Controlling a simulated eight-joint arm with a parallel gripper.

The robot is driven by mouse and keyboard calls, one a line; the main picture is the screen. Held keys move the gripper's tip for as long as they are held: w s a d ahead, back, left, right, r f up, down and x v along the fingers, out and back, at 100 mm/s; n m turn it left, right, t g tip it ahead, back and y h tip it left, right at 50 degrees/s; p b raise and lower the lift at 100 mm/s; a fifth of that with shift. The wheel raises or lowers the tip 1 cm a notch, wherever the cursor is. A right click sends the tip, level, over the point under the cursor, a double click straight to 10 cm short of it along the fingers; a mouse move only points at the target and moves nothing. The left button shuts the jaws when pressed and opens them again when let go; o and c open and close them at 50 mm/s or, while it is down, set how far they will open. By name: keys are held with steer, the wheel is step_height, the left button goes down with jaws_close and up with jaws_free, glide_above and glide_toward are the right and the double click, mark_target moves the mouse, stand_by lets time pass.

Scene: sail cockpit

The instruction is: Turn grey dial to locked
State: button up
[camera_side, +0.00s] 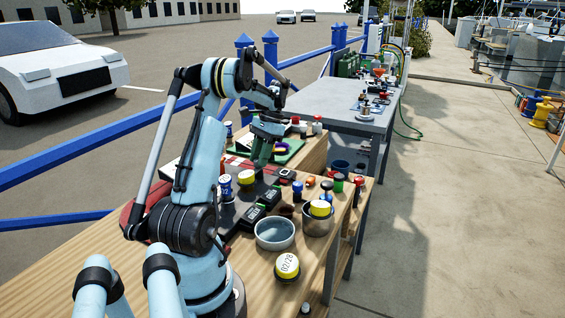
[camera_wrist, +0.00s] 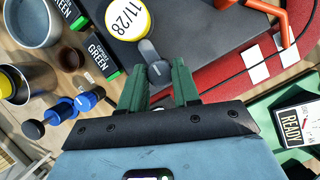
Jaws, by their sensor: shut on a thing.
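The grey dial (camera_wrist: 158,71) lies on a dark flat panel (camera_wrist: 195,45) in the wrist view, with its dark lever-like part pointing up the picture. My gripper (camera_wrist: 158,80) has its two green fingers on either side of the dial's near end and is shut on it. The near part of the dial is hidden between the fingers. In the side view my gripper (camera_side: 261,158) points down over the panel, and its fingers hide the dial. I cannot read any locked mark.
A yellow-lidded pot marked 11/28 (camera_wrist: 130,18) stands close beyond the dial. Black boxes labelled GREEN (camera_wrist: 103,55), a metal cup (camera_wrist: 28,85) and a grey bowl (camera_side: 274,233) stand nearby. A red case part (camera_wrist: 270,65) and a READY card (camera_wrist: 296,122) lie right in the wrist view.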

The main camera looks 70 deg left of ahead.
stand_by(0.3)
steer(key=o, duration=1)
steer(key=shift+o, duration=0.2)
steer(key=v, duration=1.2)
